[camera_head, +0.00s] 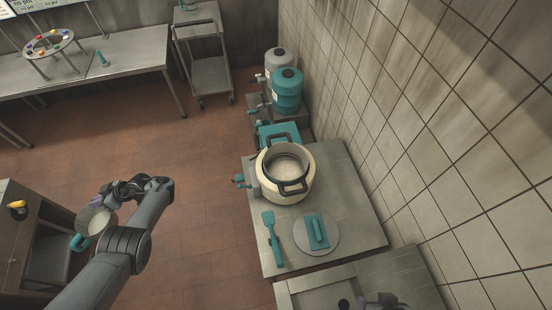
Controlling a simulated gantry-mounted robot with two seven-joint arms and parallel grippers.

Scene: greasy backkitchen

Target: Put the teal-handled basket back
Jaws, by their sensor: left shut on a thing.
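My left gripper (107,203) is at the lower left, shut on a round, pale basket (95,223). The basket's teal handle (78,242) sticks out at its lower left. It is held out over the floor beside a dark table, and the gripper hides part of its rim. A cream round cooker (302,190) stands on the steel counter at the centre right, far from this gripper. A dark-handled pot with pale contents sits in it. A small part of my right gripper (385,301) shows at the bottom edge; its jaws cannot be made out.
A teal spatula (271,238) and a round lid with a teal handle (317,231) lie on the counter. Teal and grey tanks (287,90) stand behind it by the tiled wall. A dark table (18,238) is at lower left. The red floor between is clear.

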